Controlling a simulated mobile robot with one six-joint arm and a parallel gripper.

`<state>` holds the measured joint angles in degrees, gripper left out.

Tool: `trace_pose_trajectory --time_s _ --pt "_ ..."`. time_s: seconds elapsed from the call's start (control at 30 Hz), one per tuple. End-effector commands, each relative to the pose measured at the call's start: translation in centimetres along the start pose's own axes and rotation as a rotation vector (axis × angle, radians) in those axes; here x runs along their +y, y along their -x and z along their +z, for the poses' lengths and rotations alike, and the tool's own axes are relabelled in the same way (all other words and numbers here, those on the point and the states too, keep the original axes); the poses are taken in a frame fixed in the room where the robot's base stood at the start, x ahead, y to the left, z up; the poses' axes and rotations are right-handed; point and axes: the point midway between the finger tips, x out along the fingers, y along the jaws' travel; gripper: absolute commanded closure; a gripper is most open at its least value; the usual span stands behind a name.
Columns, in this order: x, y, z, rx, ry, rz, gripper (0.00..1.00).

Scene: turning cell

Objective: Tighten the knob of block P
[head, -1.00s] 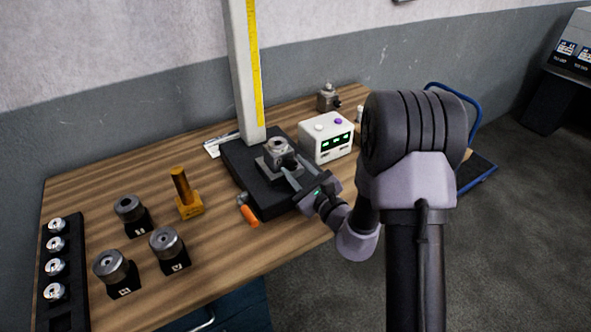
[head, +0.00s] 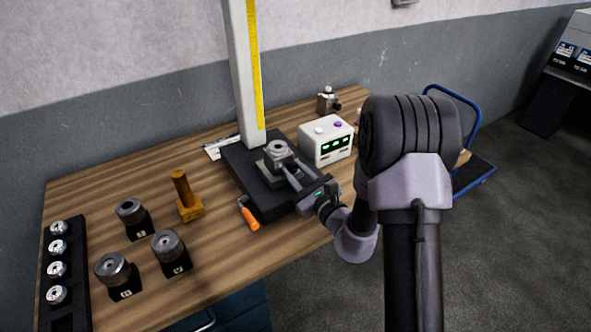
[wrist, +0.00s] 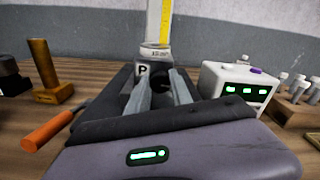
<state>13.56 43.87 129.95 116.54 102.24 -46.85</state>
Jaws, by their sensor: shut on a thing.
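Block P (wrist: 141,70) is a dark grey block with a white "P" label and a pale ring on top. In the head view the block (head: 279,158) stands on the black plate of the height stand. My gripper (head: 291,174) reaches it from the front right. In the wrist view my gripper's (wrist: 160,82) two grey fingers point at the block's front, on either side of a small dark part, which seems to be the knob. The fingers are shut on it. They hide most of the knob, so its turn cannot be seen.
A white box with green displays (head: 327,141) stands close to the right. The stand's column (head: 244,70) rises behind the block. An orange-handled tool (head: 249,218) lies front left. A brass post (head: 185,195) and several round parts on black blocks stand farther left.

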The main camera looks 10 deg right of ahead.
Motion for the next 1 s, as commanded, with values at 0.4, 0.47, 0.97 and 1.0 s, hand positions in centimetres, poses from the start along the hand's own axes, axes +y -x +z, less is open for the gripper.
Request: trace_pose_trajectory --time_s 0.4,0.47,0.97,1.0 --pt "-0.1 0.06 0.17 0.004 -0.37 0.001 1.0" --pt "-0.13 0.05 0.19 0.003 -0.422 0.001 1.0" --pt "-0.11 0.06 -0.03 0.003 -0.728 0.001 1.0" --pt "-0.1 0.06 -0.05 0.003 -0.74 0.001 1.0"
